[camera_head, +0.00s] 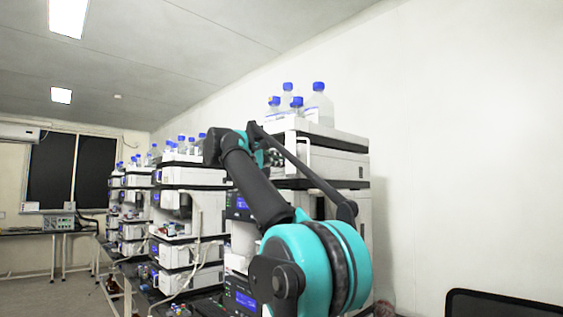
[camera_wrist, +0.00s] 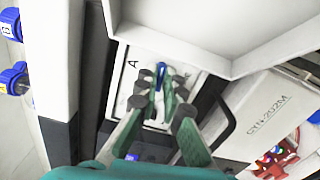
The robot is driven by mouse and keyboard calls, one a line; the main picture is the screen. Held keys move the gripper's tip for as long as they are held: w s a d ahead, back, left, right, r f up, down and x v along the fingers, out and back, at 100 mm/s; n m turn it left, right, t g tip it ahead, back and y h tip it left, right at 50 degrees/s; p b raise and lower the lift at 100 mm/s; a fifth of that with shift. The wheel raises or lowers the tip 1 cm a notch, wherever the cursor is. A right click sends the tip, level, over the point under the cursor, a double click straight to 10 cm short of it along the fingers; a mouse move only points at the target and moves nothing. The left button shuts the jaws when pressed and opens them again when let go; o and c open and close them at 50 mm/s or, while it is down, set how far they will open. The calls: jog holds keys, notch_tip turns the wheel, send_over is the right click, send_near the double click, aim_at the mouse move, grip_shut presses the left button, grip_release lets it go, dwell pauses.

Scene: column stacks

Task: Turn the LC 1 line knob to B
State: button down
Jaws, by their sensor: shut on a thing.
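The line knob (camera_wrist: 161,72) shows in the wrist view as a narrow blue pointer on a pale panel (camera_wrist: 185,62) between the white modules of a stack. A letter A is printed left of the knob; a second mark on its right is partly covered and hard to read. My gripper (camera_wrist: 160,86) has its green fingers reaching to the panel, shut on the knob from both sides. The knob's body is mostly hidden by the fingers. In the head view my arm bends into the nearest column stack (camera_head: 345,165), and the knob is hidden there.
Blue-capped bottles (camera_head: 319,106) stand on top of the nearest stack. In the wrist view a white module edge (camera_wrist: 200,35) overhangs the panel, and a module marked CYN-202M (camera_wrist: 262,108) is at the right. More stacks (camera_head: 178,178) stand at the left.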

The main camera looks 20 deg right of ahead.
jog(key=shift+m, duration=0.6)
jog(key=shift+f, duration=0.1)
jog(key=c, duration=1.9)
grip_release()
jog(key=shift+c, duration=0.2)
jog(key=shift+a, duration=0.1)
jog(key=v, duration=1.2)
